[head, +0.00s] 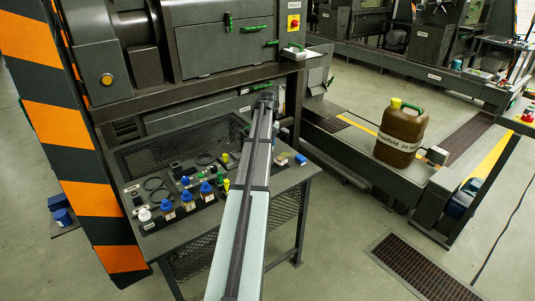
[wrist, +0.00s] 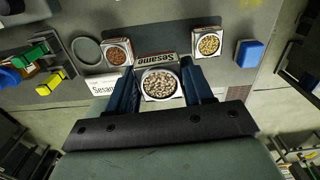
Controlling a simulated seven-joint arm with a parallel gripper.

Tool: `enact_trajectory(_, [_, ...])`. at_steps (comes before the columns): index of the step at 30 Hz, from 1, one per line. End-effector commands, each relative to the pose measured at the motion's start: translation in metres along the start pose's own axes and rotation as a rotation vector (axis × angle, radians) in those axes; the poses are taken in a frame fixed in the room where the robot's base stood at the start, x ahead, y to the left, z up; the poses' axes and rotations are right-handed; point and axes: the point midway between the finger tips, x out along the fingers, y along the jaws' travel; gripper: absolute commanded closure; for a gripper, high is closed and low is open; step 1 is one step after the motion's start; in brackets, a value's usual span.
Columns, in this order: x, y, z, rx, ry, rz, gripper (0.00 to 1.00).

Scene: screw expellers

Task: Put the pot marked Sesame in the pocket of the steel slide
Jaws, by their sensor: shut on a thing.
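The pot marked Sesame (wrist: 160,84) is between the two blue fingers of my gripper (wrist: 161,88) in the wrist view. It is a square pot full of pale and dark seeds, with its name on the far side. My gripper is shut on it. The pot looks larger than its neighbours, but I cannot tell how far it is above the bench. In the head view my arm hides the gripper and this pot. I cannot make out the steel slide or its pocket for certain.
A pot of reddish seeds (wrist: 118,51) and a pot of yellowish seeds (wrist: 208,44) stand just beyond. A blue block (wrist: 249,53) is at right, green and yellow parts (wrist: 50,66) at left. Blue-capped bottles (head: 187,200) stand on the bench. A brown canister (head: 401,133) stands farther right.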

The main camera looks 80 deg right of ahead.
Motion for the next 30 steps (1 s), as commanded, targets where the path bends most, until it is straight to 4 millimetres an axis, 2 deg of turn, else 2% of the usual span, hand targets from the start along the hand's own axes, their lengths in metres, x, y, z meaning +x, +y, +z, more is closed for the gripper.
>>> enact_trajectory(5, [-0.001, 0.026, 0.024, -0.045, 0.003, 0.004, 0.84])
enact_trajectory(10, [0.005, 0.051, 0.078, -0.111, 0.012, 0.011, 0.84])
enact_trajectory(12, [0.007, 0.055, 0.102, -0.132, 0.014, 0.012, 0.84])
enact_trajectory(17, [0.009, 0.050, 0.139, -0.114, 0.012, 0.010, 0.84])
enact_trajectory(23, [0.007, 0.034, 0.158, -0.029, 0.004, 0.003, 0.84])
enact_trajectory(30, [0.008, 0.034, 0.159, 0.054, -0.002, -0.001, 0.84])
